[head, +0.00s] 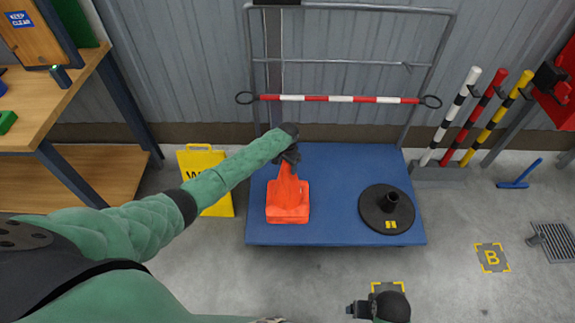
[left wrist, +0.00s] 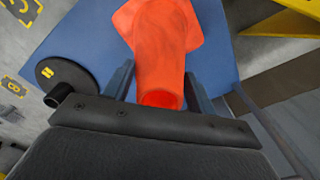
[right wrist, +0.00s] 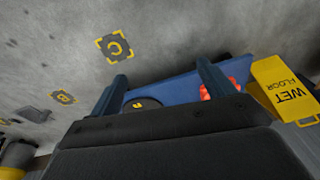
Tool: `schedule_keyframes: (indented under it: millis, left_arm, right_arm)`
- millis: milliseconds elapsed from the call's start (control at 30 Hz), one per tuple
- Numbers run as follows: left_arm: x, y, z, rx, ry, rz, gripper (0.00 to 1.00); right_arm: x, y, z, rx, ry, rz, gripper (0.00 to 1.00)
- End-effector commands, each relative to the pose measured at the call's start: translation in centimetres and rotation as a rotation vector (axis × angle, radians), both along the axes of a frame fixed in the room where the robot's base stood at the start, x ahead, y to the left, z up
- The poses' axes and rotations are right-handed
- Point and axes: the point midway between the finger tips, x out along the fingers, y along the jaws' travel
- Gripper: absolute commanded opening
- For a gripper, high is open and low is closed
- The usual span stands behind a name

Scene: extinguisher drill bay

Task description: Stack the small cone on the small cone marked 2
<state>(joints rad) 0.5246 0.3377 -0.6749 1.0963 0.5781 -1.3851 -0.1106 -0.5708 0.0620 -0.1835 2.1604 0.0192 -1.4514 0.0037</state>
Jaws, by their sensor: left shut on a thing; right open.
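An orange cone (head: 287,196) stands upright on the blue platform, left of its middle. My left gripper (head: 290,157) is shut on its narrow top. In the left wrist view the cone (left wrist: 165,40) runs between the two fingers, with its open tip toward the palm and its square base on the blue surface. The base looks thick or layered; I cannot tell whether a second cone is under it. No number 2 shows. My right gripper (head: 357,309) is open and empty, low in the head view; its spread fingers (right wrist: 160,76) show in the right wrist view.
The blue platform (head: 335,215) also bears a black round base (head: 375,216) with a socket and yellow mark. A yellow wet-floor sign (head: 216,208) stands left. A striped bar (head: 340,99) crosses the rear frame. Striped posts (head: 457,118) stand right. Front floor is mostly clear.

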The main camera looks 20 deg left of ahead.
Motion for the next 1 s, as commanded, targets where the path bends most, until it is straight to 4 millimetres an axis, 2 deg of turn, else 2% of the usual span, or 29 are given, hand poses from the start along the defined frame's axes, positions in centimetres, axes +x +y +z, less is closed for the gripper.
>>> schedule_keyframes:
  millis: [900,933,1000]
  left_arm:
    - [0.0,0.0,-1.6,0.000,-0.001,0.000,0.14]
    - [0.1,0.0,-1.5,0.000,-0.001,0.000,0.62]
    - [0.1,0.0,-1.5,0.000,-0.001,0.000,0.76]
  right_arm:
    - [-0.3,0.0,3.6,0.006,-0.004,-0.001,0.82]
    - [-0.3,0.0,3.6,0.006,-0.003,-0.001,0.82]
    - [-0.3,0.0,3.5,0.006,-0.003,-0.001,0.82]
